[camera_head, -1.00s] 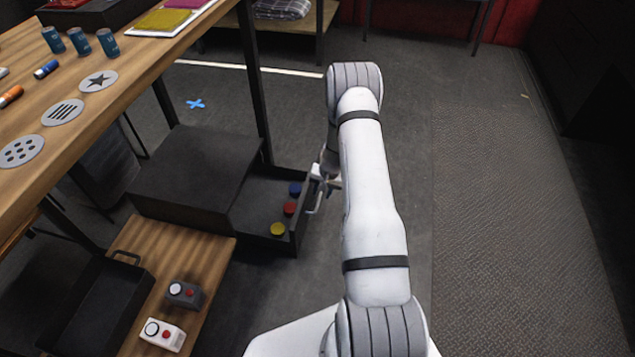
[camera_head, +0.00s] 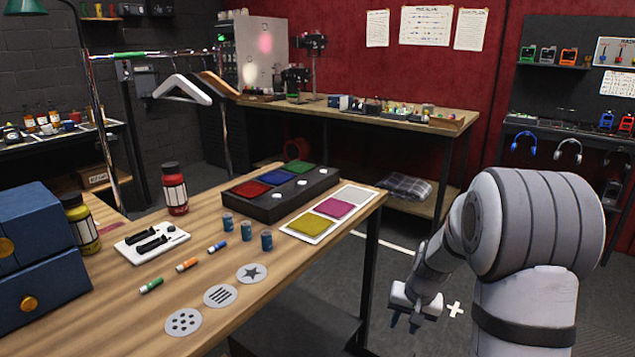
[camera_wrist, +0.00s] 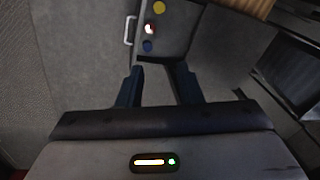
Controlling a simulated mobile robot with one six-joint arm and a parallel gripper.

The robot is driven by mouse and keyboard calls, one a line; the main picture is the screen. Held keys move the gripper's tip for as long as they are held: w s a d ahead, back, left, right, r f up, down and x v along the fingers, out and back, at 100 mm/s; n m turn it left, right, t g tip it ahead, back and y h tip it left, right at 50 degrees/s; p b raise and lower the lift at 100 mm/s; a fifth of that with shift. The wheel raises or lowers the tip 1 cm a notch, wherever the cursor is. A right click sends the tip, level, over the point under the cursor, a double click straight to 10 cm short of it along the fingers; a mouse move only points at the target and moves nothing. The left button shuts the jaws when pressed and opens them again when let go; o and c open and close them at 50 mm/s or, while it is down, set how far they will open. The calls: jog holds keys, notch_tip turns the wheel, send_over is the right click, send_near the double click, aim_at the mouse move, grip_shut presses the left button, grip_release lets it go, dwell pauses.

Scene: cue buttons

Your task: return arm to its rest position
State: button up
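My arm stands at the right of the head view, bent, with my gripper (camera_head: 404,322) hanging beyond the table's right end, fingers down. In the wrist view my gripper (camera_wrist: 158,70) has its two dark fingers well apart with nothing between them. Past the fingertips, the open dark drawer (camera_wrist: 178,35) shows below with a pale handle (camera_wrist: 130,30). Yellow (camera_wrist: 158,7), red (camera_wrist: 149,28) and blue (camera_wrist: 147,46) buttons lie inside it. My gripper is clear of the handle. The drawer is out of the head view.
A clothes rack (camera_head: 98,120) and back bench (camera_head: 350,113) stand behind. Floor beside the table's right end is open.

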jog(key=s+a+r+n+p, duration=0.1)
jog(key=s+r+p, duration=0.5)
jog(key=s+r, duration=0.6)
jog(key=s+a+r+n+t+h+p, duration=0.1)
jog(key=s+a+r+n+p, duration=0.1)
jog(key=s+a+r+p, duration=0.2)
jog(key=s+r+p, duration=0.1)
jog(key=s+r, duration=0.3)
jog(key=r, duration=0.2)
jog(key=s+r+p, duration=0.2)
jog(key=s+r, duration=0.2)
jog(key=r, duration=0.3)
jog(key=shift+a+p, duration=0.3)
jog(key=shift+f, duration=0.1)
